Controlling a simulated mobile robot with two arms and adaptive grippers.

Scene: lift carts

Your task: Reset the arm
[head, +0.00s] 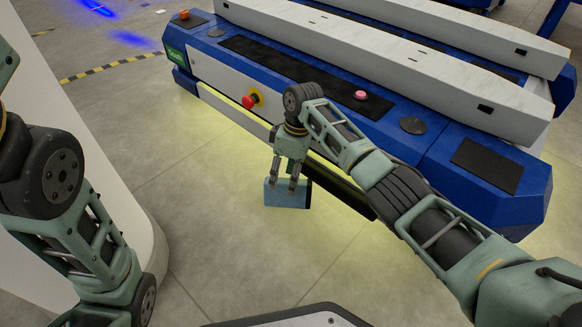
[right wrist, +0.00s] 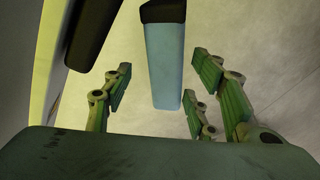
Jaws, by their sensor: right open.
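My right gripper (head: 284,184) points down beside the lift cart in the head view, with its fingers apart. A light blue block (head: 287,200) with a dark end shows right at its fingertips, over the grey floor. In the right wrist view the same block (right wrist: 164,70) lies lengthwise between the spread green fingers of the gripper (right wrist: 162,85), with bare space on both sides of it. I cannot tell what the block rests on or hangs from. My left arm stands at the left of the head view, and its gripper is out of the picture.
A blue and white lift cart (head: 215,55) with a red stop button (head: 249,101) and a pink button (head: 360,95) stands close behind my right arm. A white rounded body (head: 120,200) stands at the left. Floor left of the gripper is clear.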

